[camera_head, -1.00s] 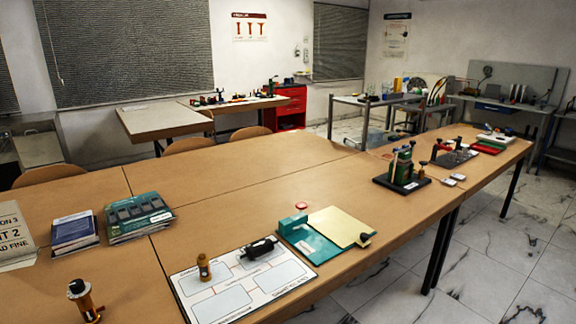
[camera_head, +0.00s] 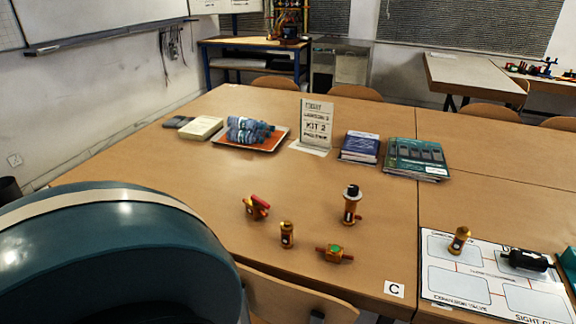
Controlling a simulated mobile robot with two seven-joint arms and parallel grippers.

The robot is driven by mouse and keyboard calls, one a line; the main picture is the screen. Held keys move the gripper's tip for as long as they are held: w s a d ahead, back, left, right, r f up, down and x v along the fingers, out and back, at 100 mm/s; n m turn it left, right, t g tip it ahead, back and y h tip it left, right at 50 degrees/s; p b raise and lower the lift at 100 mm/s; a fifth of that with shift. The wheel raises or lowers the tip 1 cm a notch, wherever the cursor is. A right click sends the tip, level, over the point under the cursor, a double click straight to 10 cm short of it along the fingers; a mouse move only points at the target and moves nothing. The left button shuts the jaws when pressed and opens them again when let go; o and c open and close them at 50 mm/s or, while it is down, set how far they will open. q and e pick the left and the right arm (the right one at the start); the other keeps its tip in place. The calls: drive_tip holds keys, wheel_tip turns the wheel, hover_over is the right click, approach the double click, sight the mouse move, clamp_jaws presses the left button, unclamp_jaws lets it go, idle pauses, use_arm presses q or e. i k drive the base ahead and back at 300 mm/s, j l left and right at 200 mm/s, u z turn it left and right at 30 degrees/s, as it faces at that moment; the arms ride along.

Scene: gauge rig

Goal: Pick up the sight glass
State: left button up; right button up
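A small brass fitting with a green round centre (camera_head: 334,254) lies on the near part of the wooden table; it looks like the sight glass. Around it are a brass valve with a red handle (camera_head: 256,207), a short upright brass piece (camera_head: 287,235) and a taller brass piece with a black cap (camera_head: 351,205). At right lies a white printed mat (camera_head: 455,287) whose lower label starts with "SIGHT". An upright brass piece (camera_head: 459,240) and a black cylinder (camera_head: 527,261) are on the mat. Neither gripper is in view.
A card marked "C" (camera_head: 394,289) lies left of the mat. Farther back are an orange tray (camera_head: 223,140) with a blue cloth (camera_head: 248,130), a "KIT 2" sign (camera_head: 316,122) and booklets (camera_head: 417,158). A wooden chair (camera_head: 290,298) stands at the near edge. The table's middle is clear.

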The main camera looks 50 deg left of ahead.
sight(334, 253)
drive_tip(key=u, duration=1.2)
